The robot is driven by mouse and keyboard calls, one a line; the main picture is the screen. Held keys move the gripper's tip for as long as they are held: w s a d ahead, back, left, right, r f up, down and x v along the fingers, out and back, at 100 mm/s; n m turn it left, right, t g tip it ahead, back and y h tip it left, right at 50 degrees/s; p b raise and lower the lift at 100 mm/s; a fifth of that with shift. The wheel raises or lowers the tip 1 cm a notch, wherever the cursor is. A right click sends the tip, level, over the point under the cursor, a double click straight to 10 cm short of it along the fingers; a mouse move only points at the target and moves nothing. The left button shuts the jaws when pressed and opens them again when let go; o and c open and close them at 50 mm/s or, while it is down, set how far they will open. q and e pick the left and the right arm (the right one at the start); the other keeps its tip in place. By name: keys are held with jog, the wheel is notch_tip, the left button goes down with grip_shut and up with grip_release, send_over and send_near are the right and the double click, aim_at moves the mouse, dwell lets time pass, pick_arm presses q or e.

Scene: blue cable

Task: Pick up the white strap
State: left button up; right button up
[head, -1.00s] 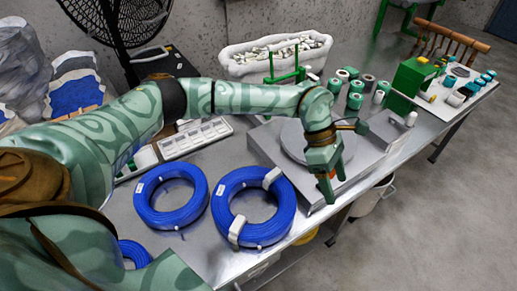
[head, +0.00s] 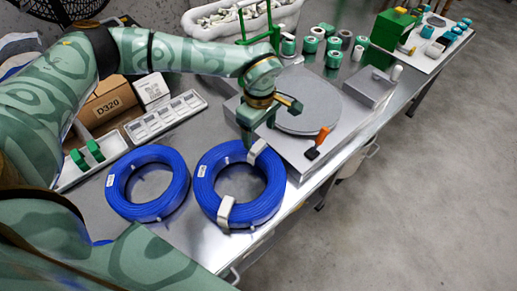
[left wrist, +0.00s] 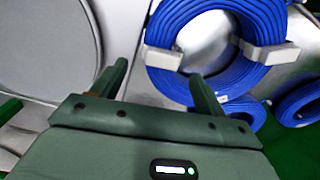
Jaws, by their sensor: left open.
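Two white straps wrap the right-hand blue cable coil (head: 207,180). The far strap (head: 257,150) is at its upper right and the near strap (head: 225,211) at its lower left. My left gripper (head: 247,138) points down just above and beside the far strap, partly hiding the coil's far edge. In the left wrist view the open, empty fingers of my left gripper (left wrist: 160,82) show in front of the coil, one strap (left wrist: 163,60) lying between and just beyond them. The other strap (left wrist: 263,54) is to the right. My right gripper is not in view.
A second blue coil (head: 118,186) lies to the left. A scale with a round grey plate (head: 305,105) stands right of my gripper, with an orange-handled tool (head: 318,143) on its edge. Green spools (head: 334,59) and a white bin (head: 205,30) are behind. The bench's front edge is close to the coil.

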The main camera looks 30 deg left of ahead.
aim_at(257, 144)
pick_arm(q)
jog(key=f, duration=0.1)
jog(key=f+b, duration=0.1)
jog(key=f, duration=0.1)
jog(key=f+b, duration=0.1)
jog(key=f, duration=0.1)
jog(key=shift+s+a, duration=0.2)
jog(key=shift+a, duration=0.15)
jog(key=shift+f, duration=0.2)
jog(key=shift+r, duration=0.2)
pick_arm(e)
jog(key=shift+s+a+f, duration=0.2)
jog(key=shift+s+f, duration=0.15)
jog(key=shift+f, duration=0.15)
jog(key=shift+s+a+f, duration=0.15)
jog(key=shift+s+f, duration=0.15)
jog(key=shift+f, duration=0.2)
pick_arm(q)
jog(key=c, duration=1)
jog(key=shift+c, duration=0.5)
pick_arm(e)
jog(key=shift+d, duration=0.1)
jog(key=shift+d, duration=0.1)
